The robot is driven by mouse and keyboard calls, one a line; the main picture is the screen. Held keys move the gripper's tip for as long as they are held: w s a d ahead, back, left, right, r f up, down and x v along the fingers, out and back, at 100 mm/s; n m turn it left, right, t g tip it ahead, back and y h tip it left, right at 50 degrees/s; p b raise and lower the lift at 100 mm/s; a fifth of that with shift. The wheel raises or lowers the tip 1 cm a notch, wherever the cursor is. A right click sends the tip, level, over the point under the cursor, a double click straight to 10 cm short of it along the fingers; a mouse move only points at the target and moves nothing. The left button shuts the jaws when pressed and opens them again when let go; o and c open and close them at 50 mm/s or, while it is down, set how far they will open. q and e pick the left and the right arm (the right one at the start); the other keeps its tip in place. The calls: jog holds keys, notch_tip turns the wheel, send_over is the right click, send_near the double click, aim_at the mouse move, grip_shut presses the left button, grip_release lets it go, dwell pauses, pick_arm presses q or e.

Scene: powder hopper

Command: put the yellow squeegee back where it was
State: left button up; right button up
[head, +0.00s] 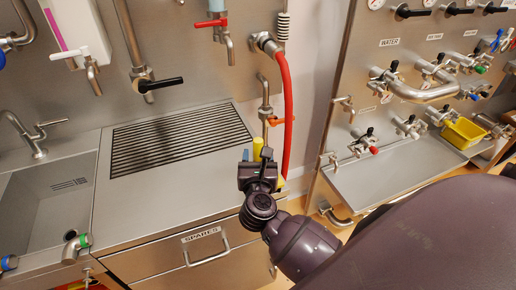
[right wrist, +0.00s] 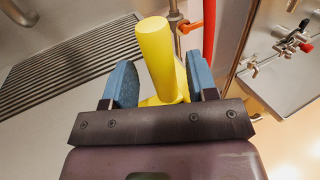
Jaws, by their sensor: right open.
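The yellow squeegee (right wrist: 158,60) shows in the right wrist view as a thick round yellow handle with a wider yellow part low behind the gripper's edge. In the head view only a bit of its yellow handle (head: 257,146) shows above my right gripper (head: 256,158), by the right end of the steel counter. My right gripper is open, with a blue finger pad on either side of the handle and gaps visible in the right wrist view. The squeegee's lower end is hidden by the gripper. My left gripper is not in view.
A red hose (head: 287,110) and a pipe with an orange handle (head: 266,115) are close behind the gripper. The counter (head: 190,185) has a slatted drain (head: 180,138) and a sink (head: 45,205) at left. A valve panel with a steel shelf (head: 390,172) and yellow bin (head: 463,134) stands right.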

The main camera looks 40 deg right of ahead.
jog(key=s+a+f+n+t+y, duration=0.1)
jog(key=s+a+n+t+y, duration=0.3)
jog(key=n, duration=0.9)
jog(key=s+a+f+n+t+y, duration=0.2)
jog(key=s+a+n+y, duration=0.3)
jog(key=n, duration=0.8)
jog(key=s+d+f+n+g, duration=0.2)
jog(key=s+f+n+g, duration=0.2)
jog(key=f+n, duration=0.4)
jog(key=s+d+f+n+g+y, duration=0.1)
jog(key=s+d+f+n+g, duration=0.2)
jog(key=f+n, duration=0.5)
jog(key=shift+s+d+n+g+b, duration=0.3)
jog(key=shift+s+n+g+b, duration=0.15)
jog(key=shift+n+g, duration=0.6)
